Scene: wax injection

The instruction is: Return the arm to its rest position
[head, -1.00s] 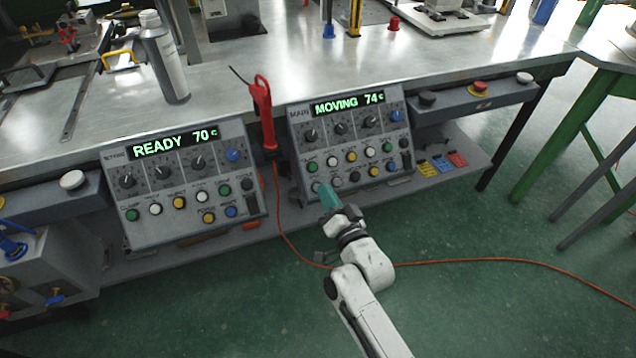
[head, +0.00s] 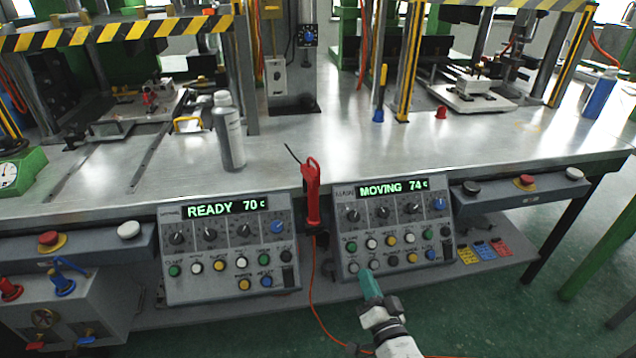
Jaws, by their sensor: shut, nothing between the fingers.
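My gripper (head: 370,284) shows at the bottom of the head view, with its teal fingertips together and nothing between them. It is in front of the lower left part of the right control panel (head: 400,222), whose display reads MOVING 74 C. I cannot tell whether the fingertips touch the panel. My white arm runs down from it out of the picture. The left control panel (head: 220,238) reads READY 70 C.
A red handheld tool (head: 311,196) hangs between the panels, with an orange cable trailing to the floor. A grey bottle (head: 229,138) stands on the metal bench (head: 280,150). Red and black buttons (head: 526,181) sit on the bench's right front.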

